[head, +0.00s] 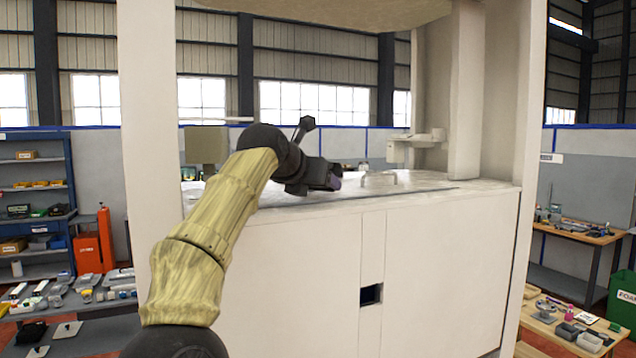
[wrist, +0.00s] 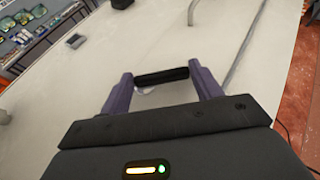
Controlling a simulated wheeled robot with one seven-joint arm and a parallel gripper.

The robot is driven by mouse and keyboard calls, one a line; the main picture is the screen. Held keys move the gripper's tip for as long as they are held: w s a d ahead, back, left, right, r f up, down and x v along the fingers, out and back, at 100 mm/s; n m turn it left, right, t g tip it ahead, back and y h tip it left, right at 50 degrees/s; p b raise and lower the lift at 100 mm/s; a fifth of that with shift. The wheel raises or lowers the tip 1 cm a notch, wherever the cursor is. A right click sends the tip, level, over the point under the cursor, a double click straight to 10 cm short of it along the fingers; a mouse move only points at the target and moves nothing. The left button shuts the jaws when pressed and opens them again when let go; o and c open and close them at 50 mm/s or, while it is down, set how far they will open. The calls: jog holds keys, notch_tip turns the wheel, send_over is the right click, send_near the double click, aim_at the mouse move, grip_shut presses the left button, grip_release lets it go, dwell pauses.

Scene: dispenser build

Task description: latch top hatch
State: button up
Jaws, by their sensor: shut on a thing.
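The white cabinet's flat pale top (head: 440,181) has a dark seam along its front and a small pale raised handle (head: 380,178). In the wrist view the top (wrist: 90,80) fills most of the picture, with a seam running on the right. I cannot tell for certain which part is the hatch. My gripper (head: 335,178) is low over the left-middle of this top. In the wrist view its purple fingers (wrist: 161,85) are shut on the ends of a short black bar (wrist: 161,76). The bar's fixing to the top is hidden.
White posts (head: 467,90) stand at both sides, with a beige overhead panel (head: 330,10) above. A pale bracket (head: 415,142) sits at the back right. Shelves (head: 35,200) stand left and wooden tables (head: 575,235) right. The top's right part is clear.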

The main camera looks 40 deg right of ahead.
jog(key=shift+w+a+r+m+g+h+p, duration=0.1)
jog(key=shift+a+m+g+h+p, duration=0.1)
jog(key=shift+m+g+p, duration=0.25)
jog(key=shift+a+m+g+h+p, duration=0.1)
jog(key=shift+m+g+h+p, duration=0.15)
jog(key=shift+m+g, duration=0.35)
jog(key=o, duration=1)
jog(key=shift+f+b, duration=0.2)
jog(key=shift+b, duration=0.1)
jog(key=shift+d+n+t+y+b, duration=0.25)
jog(key=shift+n+t+y+b, duration=0.3)
jog(key=shift+n+t, duration=0.25)
jog(key=shift+d+r+n+t+y, duration=0.15)
jog(key=shift+n+t+y, duration=0.2)
jog(key=shift+n+t, duration=0.3)
jog(key=shift+d+n+t+y, duration=0.15)
jog(key=shift+n+t+y, duration=0.2)
jog(key=shift+n+t, duration=0.25)
jog(key=shift+d+n+t+y+p, duration=0.3)
jog(key=shift+n+t+y+p, duration=0.4)
jog(key=shift+n+t+p, duration=0.25)
jog(key=shift+d+n+t+y+p, duration=0.2)
jog(key=shift+n+t+y+p, duration=0.2)
jog(key=shift+n+y+p, duration=0.2)
jog(key=shift+d+n+t+y+p, duration=0.15)
jog(key=shift+n+t+y+p, duration=0.2)
jog(key=shift+n+y+p, duration=0.25)
